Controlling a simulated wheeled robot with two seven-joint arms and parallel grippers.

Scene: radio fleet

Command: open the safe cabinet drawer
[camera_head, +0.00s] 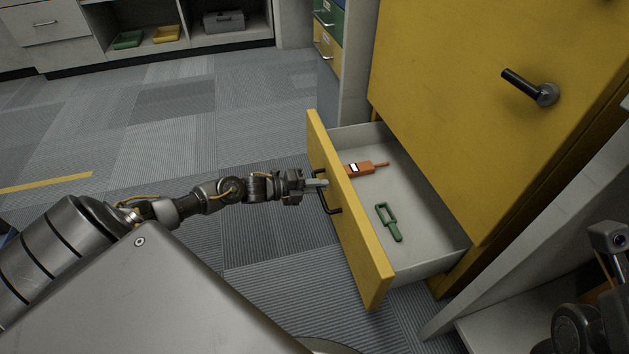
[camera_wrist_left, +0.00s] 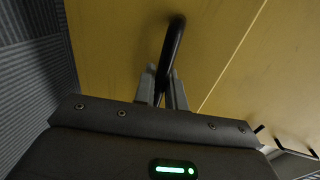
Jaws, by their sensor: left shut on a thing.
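The safe cabinet (camera_head: 450,80) is yellow, with a black lever handle (camera_head: 530,88) on its door. Its lower drawer (camera_head: 348,215) stands pulled out, with its grey inside showing. A black bar handle (camera_head: 327,195) is on the drawer front. My left gripper (camera_head: 318,183) is at this handle and shut on it. In the left wrist view the fingers (camera_wrist_left: 162,88) close around the black handle (camera_wrist_left: 173,45) against the yellow front. An orange radio (camera_head: 364,168) and a green looped object (camera_head: 389,221) lie in the drawer. My right gripper cannot be made out.
Patterned grey carpet (camera_head: 220,110) is open to the left of the drawer. Shelves with a green tray (camera_head: 127,40) and a yellow tray (camera_head: 166,34) stand at the back left. A grey panel (camera_head: 540,235) stands close on the right.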

